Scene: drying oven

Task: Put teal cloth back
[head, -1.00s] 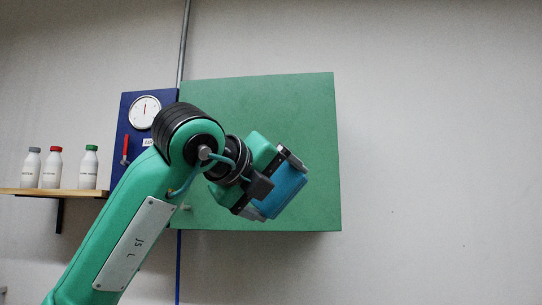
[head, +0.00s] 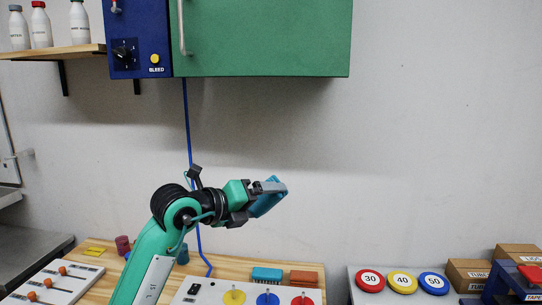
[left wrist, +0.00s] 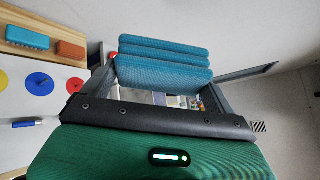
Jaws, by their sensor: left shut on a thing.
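The folded teal cloth (head: 267,202) is in my left gripper (head: 272,188), tilted, in the air above the back of the workbench and below the green cabinet. In the left wrist view the cloth (left wrist: 163,62) shows as several stacked folds between the two fingers. My left gripper is shut on it. On the wooden bench (head: 98,290) lie a flat teal block (head: 267,274) and an orange block (head: 303,278) side by side; both also show at the upper left of the left wrist view. My right gripper is not in view.
The green oven (head: 262,38) with a blue control panel (head: 140,35) hangs above on the wall. A white panel with coloured discs (head: 235,297) stands in front of the blocks. Numbered round pads (head: 402,282) and cardboard boxes (head: 468,272) are at right. A shelf of bottles (head: 40,25) is upper left.

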